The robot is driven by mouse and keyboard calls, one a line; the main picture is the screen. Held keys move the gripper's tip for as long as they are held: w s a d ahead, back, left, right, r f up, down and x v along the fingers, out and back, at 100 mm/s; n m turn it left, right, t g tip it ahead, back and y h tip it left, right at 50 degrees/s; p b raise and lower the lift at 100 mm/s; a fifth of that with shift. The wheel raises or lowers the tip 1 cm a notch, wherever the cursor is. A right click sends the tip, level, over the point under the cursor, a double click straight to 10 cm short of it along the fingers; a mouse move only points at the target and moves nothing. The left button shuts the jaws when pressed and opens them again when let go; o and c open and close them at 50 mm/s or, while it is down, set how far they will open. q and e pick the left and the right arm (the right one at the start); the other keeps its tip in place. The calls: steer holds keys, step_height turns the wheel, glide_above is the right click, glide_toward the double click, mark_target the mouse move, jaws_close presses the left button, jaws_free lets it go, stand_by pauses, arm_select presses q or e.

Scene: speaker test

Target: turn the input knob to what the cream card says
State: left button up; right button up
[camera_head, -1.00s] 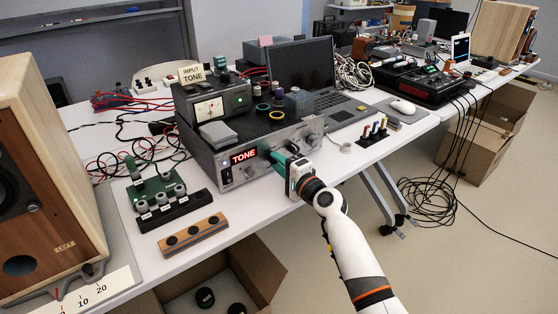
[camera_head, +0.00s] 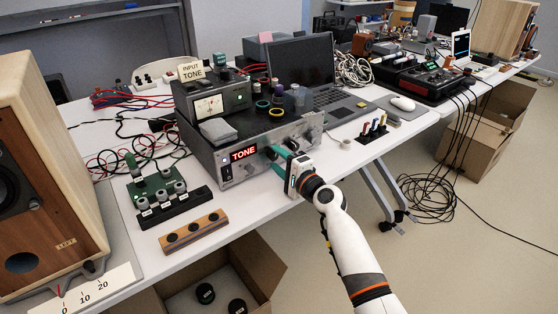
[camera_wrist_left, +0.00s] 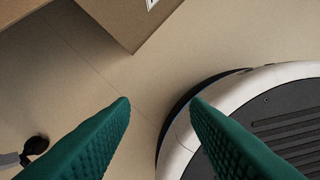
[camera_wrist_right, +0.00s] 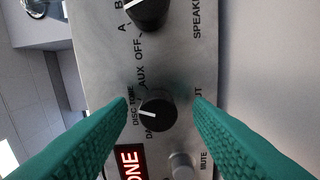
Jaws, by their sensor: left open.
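The cream card (camera_head: 190,71) on top of the stacked gear reads "INPUT TONE". The amplifier (camera_head: 226,172) has a red display (camera_head: 243,153) reading "TONE"; part of it shows in the right wrist view (camera_wrist_right: 130,163). The black input knob (camera_wrist_right: 160,115) has a white pointer aimed left, at the "TONE" label. My right gripper (camera_head: 276,153) is at the amplifier front. In its wrist view the teal fingers (camera_wrist_right: 162,99) are open on either side of the knob, with gaps visible. My left gripper (camera_wrist_left: 160,100) is open and empty above the floor.
A second knob (camera_wrist_right: 147,12) and a mute control (camera_wrist_right: 182,162) flank the input knob. A laptop (camera_head: 305,70) stands behind the amplifier. A wooden block with dark round pieces (camera_head: 193,232) and a speaker (camera_head: 45,180) are at left. An open box (camera_head: 262,262) is below.

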mark_target(276, 157)
steer(key=shift+s+d, duration=0.1)
steer(key=p+v, duration=0.1)
steer(key=v, duration=0.2)
steer(key=shift+s+d, duration=0.2)
steer(key=shift+s, duration=0.1)
arm_select(q)
steer(key=s+f+p, duration=0.1)
steer(key=s+f, duration=0.3)
steer(key=shift+s+a+f, duration=0.3)
steer(key=shift+s+f, duration=0.05)
steer(key=shift+f, duration=0.05)
arm_select(e)
steer(key=v, duration=0.8)
